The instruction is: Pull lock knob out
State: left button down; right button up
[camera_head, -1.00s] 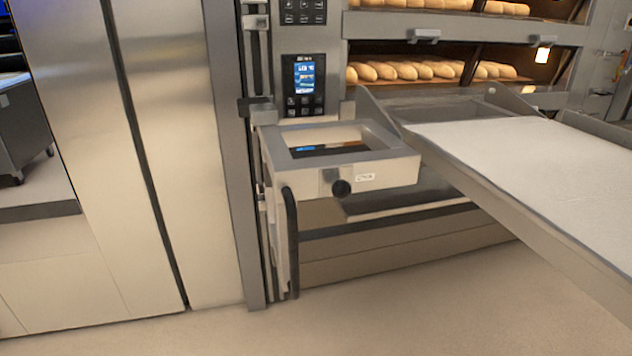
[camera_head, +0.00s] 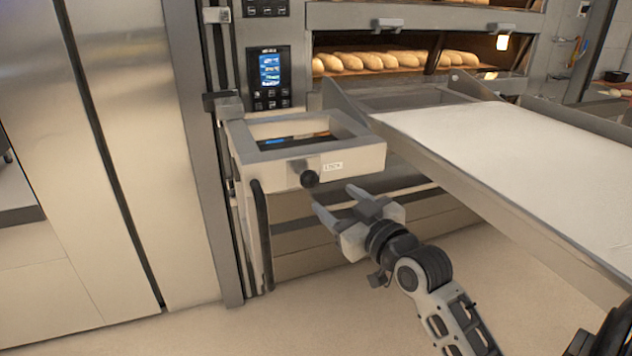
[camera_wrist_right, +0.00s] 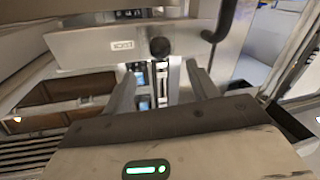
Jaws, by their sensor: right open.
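The lock knob (camera_head: 310,179) is a round black knob on the front face of a metal bracket (camera_head: 352,158), beside a small white label. It also shows in the right wrist view (camera_wrist_right: 159,47), just beyond and between the fingertips. My right gripper (camera_head: 335,202) is open and empty. Its fingers point toward the knob from the lower right, apart from it. In the right wrist view the gripper (camera_wrist_right: 162,80) has its two fingers spread, with nothing between them. My left gripper is not in view.
A white loader surface (camera_head: 510,140) in a metal frame extends at the right. An oven deck with bread loaves (camera_head: 370,61) is behind. A black curved handle (camera_head: 262,230) hangs below the bracket's left side. The floor (camera_head: 300,325) in front is clear.

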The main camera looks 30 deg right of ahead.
aim_at(315, 183)
jog(key=w, duration=0.8)
jog(key=shift+w+d, duration=0.1)
jog(key=shift+w, duration=0.05)
